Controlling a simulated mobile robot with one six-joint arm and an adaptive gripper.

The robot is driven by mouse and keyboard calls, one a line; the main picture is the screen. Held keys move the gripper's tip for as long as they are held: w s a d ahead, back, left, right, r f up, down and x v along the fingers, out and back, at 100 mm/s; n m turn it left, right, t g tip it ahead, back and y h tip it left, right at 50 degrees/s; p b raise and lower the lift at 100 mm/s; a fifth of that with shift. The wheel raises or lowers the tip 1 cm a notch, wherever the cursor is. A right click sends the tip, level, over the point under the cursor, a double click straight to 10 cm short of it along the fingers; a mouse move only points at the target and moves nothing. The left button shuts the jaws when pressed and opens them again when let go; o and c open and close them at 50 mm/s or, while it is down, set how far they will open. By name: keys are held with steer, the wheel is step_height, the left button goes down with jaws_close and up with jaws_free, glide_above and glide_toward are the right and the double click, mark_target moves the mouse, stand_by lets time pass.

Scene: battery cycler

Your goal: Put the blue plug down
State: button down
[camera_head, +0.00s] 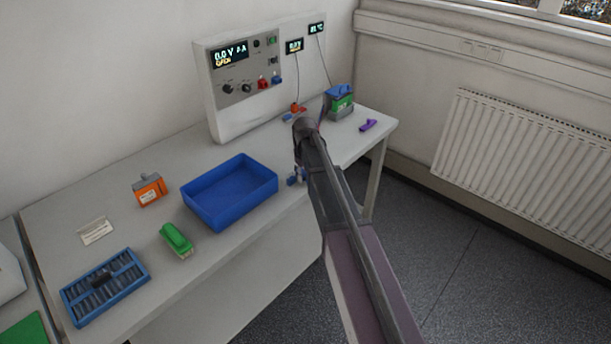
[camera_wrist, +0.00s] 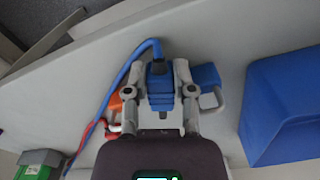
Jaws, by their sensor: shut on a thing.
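In the wrist view the blue plug (camera_wrist: 160,88) is between the two fingers of my gripper (camera_wrist: 160,100), which is shut on it. A blue cable (camera_wrist: 126,75) leaves the plug's far end and bends back to the left. The plug is over the pale bench (camera_wrist: 225,42); I cannot tell whether it touches the surface. In the head view my dark arm hides the gripper and most of what is around it. Small blue parts (camera_head: 291,180) show beside the arm at the bench's front edge; I cannot tell which object they belong to.
A blue piece with a grey loop (camera_wrist: 207,76) lies close right of the gripper. The blue tray (camera_head: 230,192) is further right in the wrist view (camera_wrist: 283,105). An orange object (camera_wrist: 116,103) and red cable lie left. A green-grey battery (camera_head: 339,103) stands near the cycler (camera_head: 235,105).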

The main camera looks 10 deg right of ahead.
mark_target(305, 174)
steer(key=shift+r+p, duration=1.35)
steer(key=shift+r, duration=0.2)
steer(key=s+r+p, duration=0.1)
steer(key=s, duration=1.5)
steer(key=shift+d, duration=0.15)
steer(key=shift+s, duration=0.2)
